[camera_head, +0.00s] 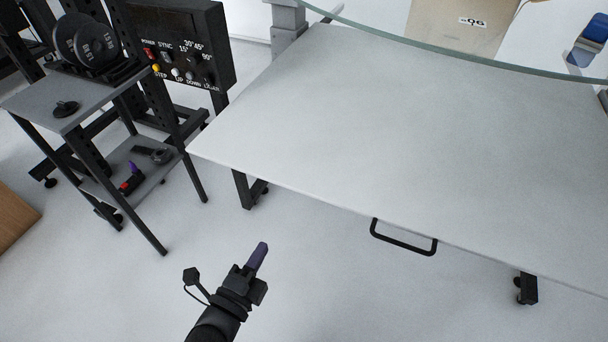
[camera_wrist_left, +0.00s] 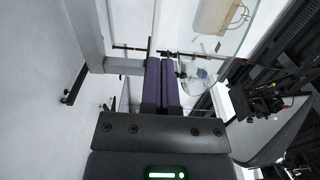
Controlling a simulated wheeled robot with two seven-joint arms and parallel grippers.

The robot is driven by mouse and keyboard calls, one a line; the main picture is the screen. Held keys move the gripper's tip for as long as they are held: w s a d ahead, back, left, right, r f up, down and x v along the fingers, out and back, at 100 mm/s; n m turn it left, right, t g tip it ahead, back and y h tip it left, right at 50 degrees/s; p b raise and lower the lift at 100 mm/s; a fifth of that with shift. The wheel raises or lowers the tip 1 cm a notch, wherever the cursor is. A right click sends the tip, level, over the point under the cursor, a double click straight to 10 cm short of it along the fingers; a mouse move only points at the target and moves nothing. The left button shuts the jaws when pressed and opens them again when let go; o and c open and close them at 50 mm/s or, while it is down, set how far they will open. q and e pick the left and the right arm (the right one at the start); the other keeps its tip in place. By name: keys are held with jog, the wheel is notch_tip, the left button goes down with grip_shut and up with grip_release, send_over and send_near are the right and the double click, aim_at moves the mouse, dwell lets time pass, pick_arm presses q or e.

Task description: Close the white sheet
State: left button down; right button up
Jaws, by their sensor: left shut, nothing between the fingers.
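The white sheet (camera_head: 400,140) is a large flat panel on the right of the head view, extended out from under a glass top. A black handle (camera_head: 402,240) is fixed along its front edge. My left gripper (camera_head: 261,254) is at the bottom middle of the head view, to the left of the handle and apart from it. Its purple fingers (camera_wrist_left: 161,85) are together in the left wrist view, with nothing between them. My right gripper is in neither view.
A glass edge (camera_head: 480,62) curves above the sheet, with a cardboard box (camera_head: 455,27) behind. On the left stand a black control panel (camera_head: 190,48) and a grey shelf cart (camera_head: 75,100) with weights (camera_head: 88,42). The floor around my left gripper is clear.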

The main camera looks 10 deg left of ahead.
aim_at(297, 190)
pick_arm(q)
jog(key=b+x, duration=0.5)
jog(key=x, duration=0.8)
jog(key=shift+f+b, duration=0.2)
jog(key=shift+b, duration=0.2)
jog(key=shift+w+d+r, duration=0.15)
jog(key=shift+w, duration=0.15)
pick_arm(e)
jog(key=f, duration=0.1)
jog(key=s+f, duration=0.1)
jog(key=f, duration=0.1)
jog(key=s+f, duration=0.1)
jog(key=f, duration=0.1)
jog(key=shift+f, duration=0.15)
